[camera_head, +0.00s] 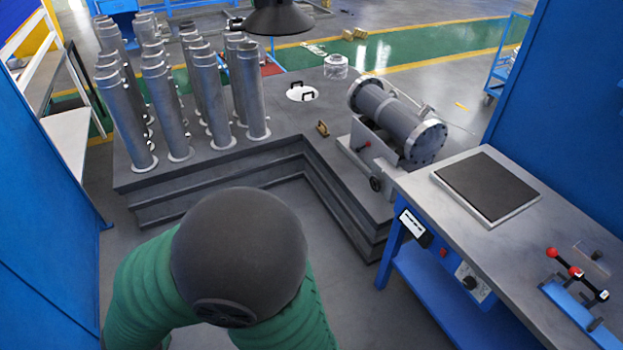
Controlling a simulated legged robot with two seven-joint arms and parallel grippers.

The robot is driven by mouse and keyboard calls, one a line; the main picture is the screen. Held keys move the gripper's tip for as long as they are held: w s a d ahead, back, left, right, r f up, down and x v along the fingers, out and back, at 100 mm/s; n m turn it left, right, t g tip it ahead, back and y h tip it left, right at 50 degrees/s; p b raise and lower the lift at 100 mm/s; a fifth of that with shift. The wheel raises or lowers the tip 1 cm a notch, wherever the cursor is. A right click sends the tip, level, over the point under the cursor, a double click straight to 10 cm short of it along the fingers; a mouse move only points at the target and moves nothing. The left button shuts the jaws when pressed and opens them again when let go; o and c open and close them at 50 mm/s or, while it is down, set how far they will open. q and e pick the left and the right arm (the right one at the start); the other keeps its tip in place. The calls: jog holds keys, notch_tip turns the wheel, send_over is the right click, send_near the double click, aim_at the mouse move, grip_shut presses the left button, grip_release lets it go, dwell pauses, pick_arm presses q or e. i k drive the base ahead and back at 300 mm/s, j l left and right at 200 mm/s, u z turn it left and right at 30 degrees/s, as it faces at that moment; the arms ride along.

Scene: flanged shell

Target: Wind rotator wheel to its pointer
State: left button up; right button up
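A small dark handwheel (377,184), which looks like the rotator wheel, sits low at the near end of the rotator stand (357,160). The grey flanged shell (388,112) lies on its side across this stand, with a bolted flange at each end. A small red part (365,146) shows on the stand's side. It may be the pointer, but it is too small to tell. The wheel's marking and angle cannot be read. Neither of my grippers can be made out, and nothing is seen touching the wheel.
Several upright grey flanged tubes (207,92) stand on the dark stepped platform (285,147) at left. A bench with a black pad (487,188) and red-knobbed clamp (553,253) stands close right of the wheel. Blue panels flank both sides. Floor (345,285) shows clear before the platform.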

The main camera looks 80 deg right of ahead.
aim_at(376, 182)
jog(key=z, duration=3.3)
jog(key=i+j+z, duration=0.3)
jog(key=i+j, duration=0.3)
jog(key=i+j+z, duration=0.15)
jog(key=i+j, duration=0.15)
jog(key=i+j+z, duration=0.15)
jog(key=i+j, duration=0.15)
jog(key=i+j+z, duration=0.15)
jog(key=j, duration=0.35)
jog(key=i+j+z, duration=0.15)
jog(key=i+j, duration=0.2)
jog(key=i+j+z, duration=0.15)
jog(key=j, duration=0.4)
jog(key=i+l, duration=0.05)
